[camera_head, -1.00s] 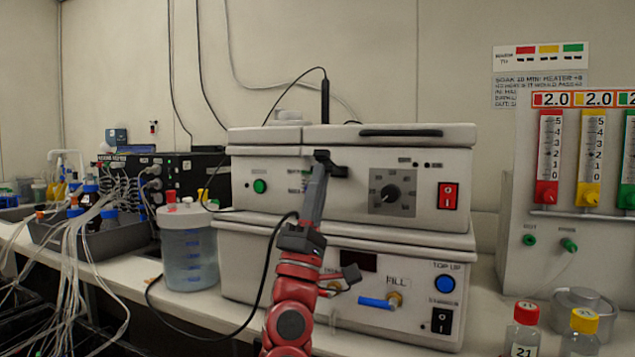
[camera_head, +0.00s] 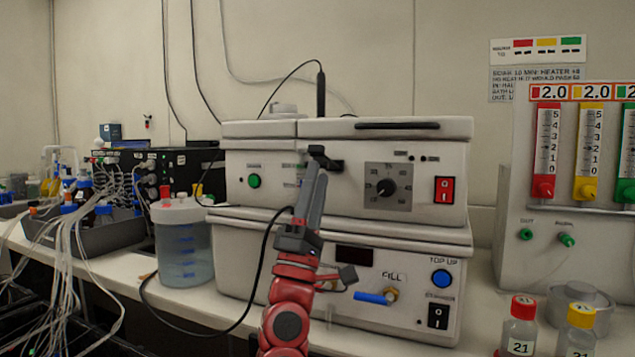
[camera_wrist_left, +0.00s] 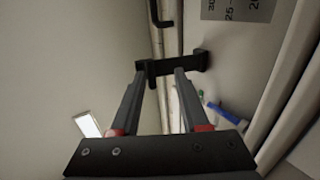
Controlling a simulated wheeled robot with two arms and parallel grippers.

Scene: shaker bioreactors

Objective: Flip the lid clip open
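The lid clip (camera_head: 327,159) is a small black bracket on the front of the upper white box, just under the lid (camera_head: 470,127). In the left wrist view the clip (camera_wrist_left: 172,66) is a dark bar across the far end of my fingers. My left gripper (camera_head: 318,172) reaches up to the clip from below. Its two grey fingers (camera_wrist_left: 161,74) are apart with nothing held between them. Their tips are at or very near the clip; I cannot tell whether they touch it. My right gripper is not in view.
The lower white box (camera_head: 400,238) has a blue-levered tap (camera_head: 372,298) close right of my left arm. A black cable (camera_head: 265,260) hangs beside the arm. A clear jar (camera_head: 182,245) stands left. Capped bottles (camera_head: 518,328) stand front right.

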